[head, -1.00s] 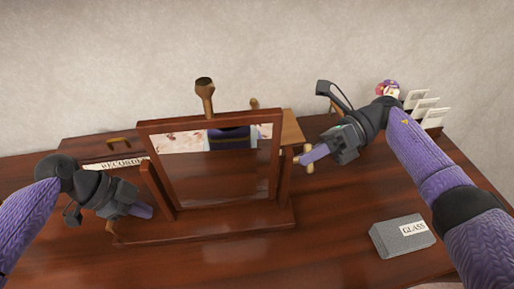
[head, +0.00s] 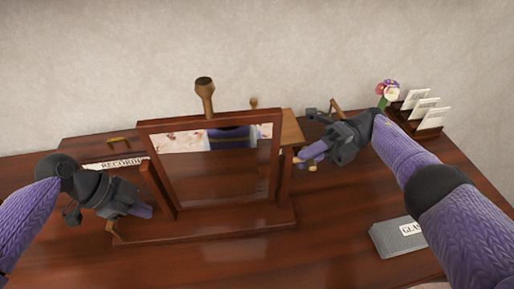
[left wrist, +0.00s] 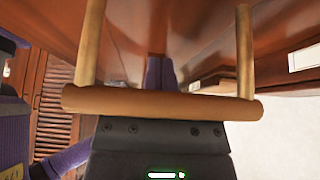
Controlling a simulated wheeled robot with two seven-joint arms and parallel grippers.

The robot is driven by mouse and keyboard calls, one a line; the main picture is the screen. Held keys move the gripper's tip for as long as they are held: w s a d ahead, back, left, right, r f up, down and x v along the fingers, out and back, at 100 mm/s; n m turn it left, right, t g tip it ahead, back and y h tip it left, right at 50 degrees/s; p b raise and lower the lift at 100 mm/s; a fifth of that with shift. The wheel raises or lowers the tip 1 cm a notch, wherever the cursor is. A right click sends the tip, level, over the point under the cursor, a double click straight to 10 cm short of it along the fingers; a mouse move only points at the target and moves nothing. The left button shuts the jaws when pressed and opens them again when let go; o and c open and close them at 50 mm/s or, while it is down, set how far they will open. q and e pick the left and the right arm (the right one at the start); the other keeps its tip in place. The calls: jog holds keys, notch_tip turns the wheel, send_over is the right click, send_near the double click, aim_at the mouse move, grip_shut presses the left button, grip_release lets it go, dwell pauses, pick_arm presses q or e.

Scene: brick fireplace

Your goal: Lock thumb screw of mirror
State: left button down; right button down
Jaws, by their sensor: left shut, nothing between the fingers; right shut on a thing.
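The mirror (head: 215,178) stands upright in a reddish wooden frame on a wooden base. A small tan thumb screw (head: 313,168) sits at the right post of its stand. My right gripper (head: 308,156) is at that post, its purple fingers shut on the thumb screw and partly hiding it. My left gripper (head: 146,211) is shut and empty, left of the mirror base. Its closed purple fingers show in the left wrist view (left wrist: 160,73). There a tan wooden bar (left wrist: 160,102) with two rods crosses close in front of the gripper body.
A grey box labelled GLASS (head: 397,238) lies on the desk at right. A card rack (head: 428,118) and flowers (head: 387,92) stand at back right. A RECORD sign (head: 113,163) is behind my left gripper.

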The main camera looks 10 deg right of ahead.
dwell(0.4)
jog(key=c, duration=0.6)
grip_release()
jog(key=shift+c, duration=0.2)
notch_tip(320, 180, up, 10)
